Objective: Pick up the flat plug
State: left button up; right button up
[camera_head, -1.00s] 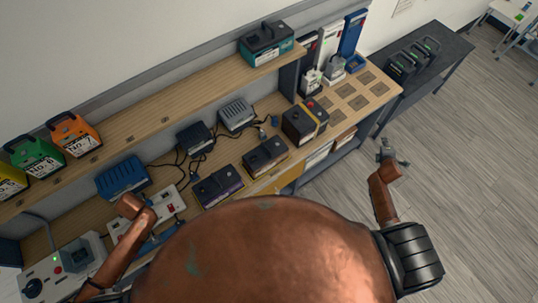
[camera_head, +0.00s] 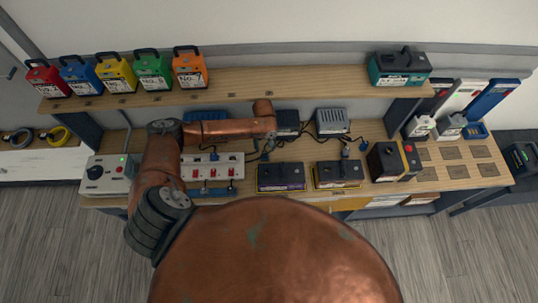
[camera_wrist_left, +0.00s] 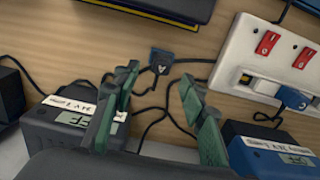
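A small dark-blue flat plug (camera_wrist_left: 161,60) with a pale mark lies on the wooden bench in the left wrist view, a cable running from it. In the head view a small dark plug shape (camera_head: 265,155) shows below my left gripper; it is too small to make out well. My left gripper (camera_wrist_left: 160,84) has its two green-grey fingers spread, with nothing between them; the plug lies beyond the fingertips. In the head view the left gripper (camera_head: 271,141) hangs over the bench between the power strip and the dark charger. My right gripper is out of view.
The white power strip (camera_wrist_left: 262,50) has red switches and a blue plug (camera_wrist_left: 293,97) in it. A black charger (camera_wrist_left: 70,118) and a blue charger (camera_wrist_left: 270,150) flank the fingers. Loose cables cross the bench. A battery (camera_head: 281,176) stands at the front. An upper shelf (camera_head: 230,97) overhangs the back.

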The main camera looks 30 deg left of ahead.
aim_at(264, 152)
pick_arm(q)
notch_tip(264, 152, down, 6)
jog(key=shift+a+p, duration=0.15)
jog(key=shift+p, duration=0.35)
jog(key=shift+c, duration=0.2)
grip_shut()
